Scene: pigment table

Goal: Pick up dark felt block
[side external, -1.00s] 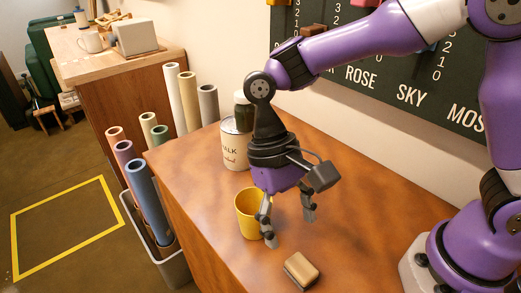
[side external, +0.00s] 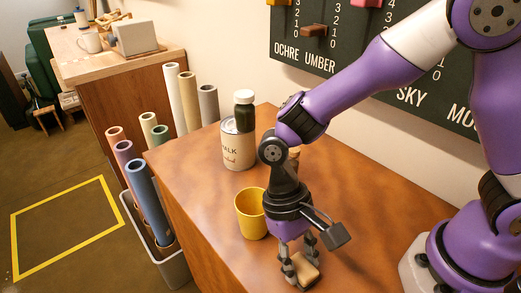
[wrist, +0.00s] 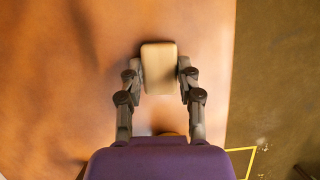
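The felt block (side external: 305,271) is a small block with a tan, rounded top; its dark underside is hardly visible. It lies near the front of the brown table. In the wrist view the block (wrist: 158,68) sits between the two fingertips. My gripper (side external: 302,264) points down over the block with one finger on each side. In the wrist view my gripper (wrist: 159,70) has its fingertips close against both long sides of the block and looks shut on it. I see no clear lift off the table.
A yellow cup (side external: 251,214) stands left of my gripper. A chalk can (side external: 237,147) and a dark jar with a white lid (side external: 244,112) stand farther back. A bin of rolled tubes (side external: 160,240) is beside the table's left edge. The table right of my gripper is clear.

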